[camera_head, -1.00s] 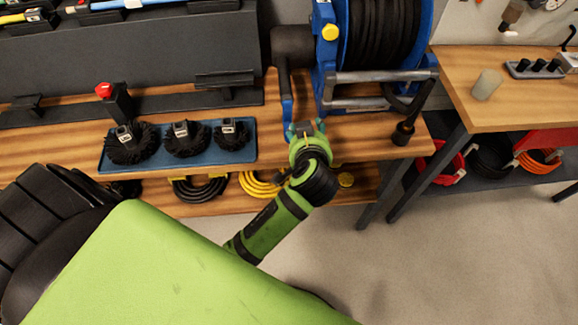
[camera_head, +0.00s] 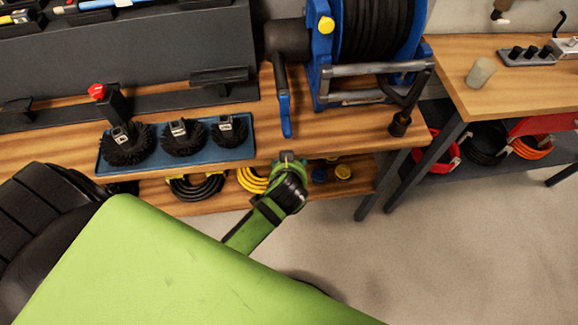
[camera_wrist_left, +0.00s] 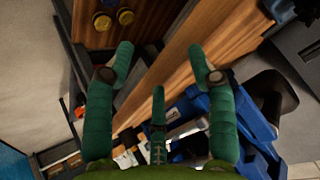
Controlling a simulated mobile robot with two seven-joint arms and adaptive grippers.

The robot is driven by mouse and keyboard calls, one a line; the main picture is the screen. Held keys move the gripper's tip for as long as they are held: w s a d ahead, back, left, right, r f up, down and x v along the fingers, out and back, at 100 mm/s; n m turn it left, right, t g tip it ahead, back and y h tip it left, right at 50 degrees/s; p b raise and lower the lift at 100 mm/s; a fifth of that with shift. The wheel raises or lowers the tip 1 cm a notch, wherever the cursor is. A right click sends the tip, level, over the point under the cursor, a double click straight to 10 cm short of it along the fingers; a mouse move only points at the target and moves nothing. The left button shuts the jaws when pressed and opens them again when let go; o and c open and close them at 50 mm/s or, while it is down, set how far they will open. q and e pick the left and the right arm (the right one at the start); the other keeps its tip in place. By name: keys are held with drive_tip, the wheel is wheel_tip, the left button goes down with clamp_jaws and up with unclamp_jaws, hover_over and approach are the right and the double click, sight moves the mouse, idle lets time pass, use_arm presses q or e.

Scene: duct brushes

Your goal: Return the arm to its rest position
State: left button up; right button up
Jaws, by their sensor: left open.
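My left arm (camera_head: 252,232) reaches from the bottom of the head view toward the front edge of the workbench. My left gripper (camera_head: 287,160) is at its far end, mostly hidden behind the wrist, low in front of the bench edge and below the reel's blue crank handle (camera_head: 285,115). In the left wrist view its green fingers (camera_wrist_left: 160,62) are spread apart with nothing between them. My right gripper is in neither view.
The bench (camera_head: 350,128) carries a blue hose reel (camera_head: 322,62) and a blue tray (camera_head: 104,166) of several black brushes. A lower shelf (camera_head: 215,205) holds coiled hoses. A second table (camera_head: 510,88) stands at right. Open floor (camera_head: 450,260) lies at lower right.

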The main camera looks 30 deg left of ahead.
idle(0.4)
use_arm(q)
drive_tip(key=s+f+m+g+h, duration=0.1)
drive_tip(key=s+f, duration=0.3)
drive_tip(key=f, duration=0.3)
drive_tip(key=s+f+m+g+h, duration=0.1)
drive_tip(key=s+f, duration=0.3)
drive_tip(key=f, duration=0.4)
drive_tip(key=s+f+m+g, duration=0.1)
drive_tip(key=s+f+g, duration=0.1)
drive_tip(key=s+f, duration=0.4)
drive_tip(key=s+a+f+g, duration=0.1)
drive_tip(key=s+a+f, duration=0.1)
drive_tip(key=s+f, duration=0.4)
drive_tip(key=s+a+f+g+h, duration=0.1)
drive_tip(key=s+f, duration=0.5)
drive_tip(key=s, duration=0.8)
drive_tip(key=shift+s+a+f+n+g, duration=0.15)
drive_tip(key=shift+s+a+n+g, duration=0.2)
drive_tip(key=shift+a, duration=0.2)
drive_tip(key=shift+w, duration=0.15)
